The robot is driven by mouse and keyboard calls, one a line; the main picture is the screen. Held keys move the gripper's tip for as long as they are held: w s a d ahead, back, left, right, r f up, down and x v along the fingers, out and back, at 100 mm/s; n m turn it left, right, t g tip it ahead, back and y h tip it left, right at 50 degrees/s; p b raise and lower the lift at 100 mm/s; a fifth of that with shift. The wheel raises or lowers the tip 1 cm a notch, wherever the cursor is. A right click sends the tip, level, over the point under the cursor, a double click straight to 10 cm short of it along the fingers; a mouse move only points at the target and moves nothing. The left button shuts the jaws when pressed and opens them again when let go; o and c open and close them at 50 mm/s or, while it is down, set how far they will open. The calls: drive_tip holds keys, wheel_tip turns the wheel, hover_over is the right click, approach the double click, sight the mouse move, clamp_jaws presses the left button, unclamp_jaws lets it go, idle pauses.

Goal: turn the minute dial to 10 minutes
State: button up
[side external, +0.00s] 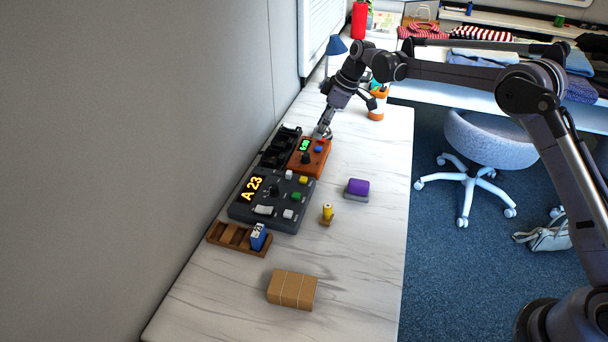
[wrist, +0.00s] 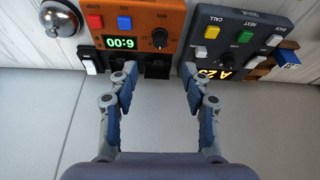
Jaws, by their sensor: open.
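The orange timer box (side external: 322,156) sits on the marble counter beside the dark keypad unit. Its black minute dial (wrist: 160,38) is in the upper middle of the wrist view, with a white pointer mark. The dial also shows in the side view (side external: 306,158). Red (wrist: 95,22) and blue (wrist: 125,22) buttons are on the box. My gripper (wrist: 159,72) is open and empty, its fingertips spread below the dial in the picture, apart from it. In the side view my gripper (side external: 323,132) is at the box's far end.
A silver bell (wrist: 60,18) stands beside the timer. The dark keypad unit (side external: 239,212) shows A 23. A purple block (side external: 358,187), yellow stamp (side external: 327,212) and brown parcel (side external: 292,289) stand on the counter, with clear space between.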

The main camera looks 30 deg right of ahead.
sight(306, 154)
drive_tip(key=x, duration=1)
drive_tip(key=shift+w+a+f, duration=0.1)
drive_tip(key=shift+f, duration=0.25)
clamp_jaws()
